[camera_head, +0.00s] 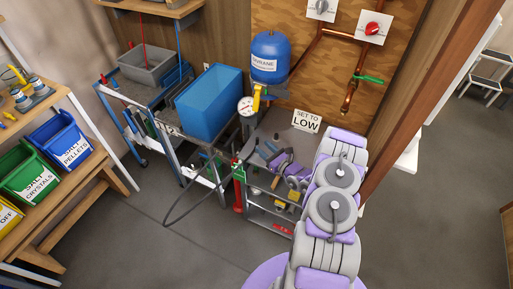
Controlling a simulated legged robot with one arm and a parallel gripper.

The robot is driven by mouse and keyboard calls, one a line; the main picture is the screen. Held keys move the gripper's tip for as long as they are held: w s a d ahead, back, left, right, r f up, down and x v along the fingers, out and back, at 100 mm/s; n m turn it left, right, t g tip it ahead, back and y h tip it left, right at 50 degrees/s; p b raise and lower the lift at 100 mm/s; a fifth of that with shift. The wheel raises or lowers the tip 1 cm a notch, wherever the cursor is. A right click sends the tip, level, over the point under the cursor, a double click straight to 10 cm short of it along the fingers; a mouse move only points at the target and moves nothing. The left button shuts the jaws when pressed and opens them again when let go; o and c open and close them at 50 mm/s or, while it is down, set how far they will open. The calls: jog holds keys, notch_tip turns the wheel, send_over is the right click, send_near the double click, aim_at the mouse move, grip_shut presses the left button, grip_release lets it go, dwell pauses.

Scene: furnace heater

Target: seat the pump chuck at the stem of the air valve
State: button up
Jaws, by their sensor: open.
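A blue tank (270,57) with a white label is mounted on the wood-panelled wall. A white round gauge (246,106) and a yellow fitting (257,98) sit just below it. The air valve stem is too small to make out. A red and green pump-like body (239,190) stands below, with a dark hose (168,219) looping left of it. I cannot clearly tell which part is the chuck. My gripper (277,176) is open, low over the grey bench and right of the pump body, apart from the tank. Its fingertips are small and partly lost among bench items.
A blue box (208,102) stands left of the tank. Copper pipes (352,92) with a green-handled valve (368,79) run up the wall. Bins (64,139) sit on the left shelf. The middle floor is clear.

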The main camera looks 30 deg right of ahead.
aim_at(257, 140)
jog(key=x, duration=0.2)
jog(key=shift+w+a, duration=0.1)
jog(key=shift+w, duration=0.15)
jog(key=shift+w+d+f+b, duration=0.1)
jog(key=shift+w+d+b, duration=0.4)
jog(key=shift+d, duration=0.3)
jog(key=w+a, duration=0.1)
jog(key=w+b, duration=0.1)
jog(key=w, duration=0.1)
jog(key=w+a, duration=0.1)
jog(key=shift+w+a+r, duration=0.25)
jog(key=shift+w+a, duration=0.05)
jog(key=shift+a, duration=0.05)
jog(key=shift+d, duration=0.6)
jog(key=shift+c, duration=0.2)
jog(key=shift+d+f, duration=0.1)
jog(key=shift+c, duration=0.8)
jog(key=shift+a, duration=0.5)
grip_shut()
